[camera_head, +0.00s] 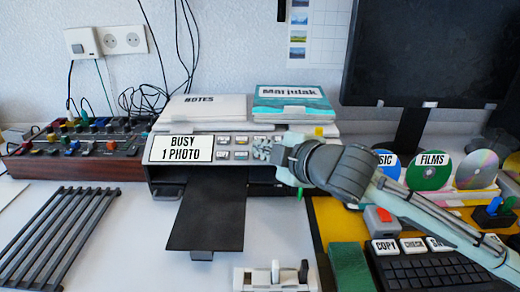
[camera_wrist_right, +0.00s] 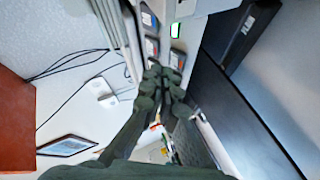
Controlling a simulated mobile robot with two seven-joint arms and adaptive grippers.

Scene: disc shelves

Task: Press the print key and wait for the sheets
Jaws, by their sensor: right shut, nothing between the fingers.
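The printer (camera_head: 215,143) stands at the back centre. Its white display (camera_head: 181,149) reads "BUSY 1 PHOTO". Small grey keys (camera_head: 232,148) sit right of the display; I cannot read which is the print key. A dark flat piece (camera_head: 208,212) slopes out of the printer's front slot; I cannot tell whether it is bare tray or holds a sheet. My right gripper (camera_head: 264,150) is shut and empty at the right end of the key panel, hiding part of it. Its fingers also show in the right wrist view (camera_wrist_right: 165,78), close to the panel. Contact is unclear. My left gripper is out of view.
A dark rack (camera_head: 55,235) stands left, a white switch box (camera_head: 272,278) in front. A black keypad (camera_head: 430,270), discs (camera_head: 429,170) and a monitor (camera_head: 428,50) are right.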

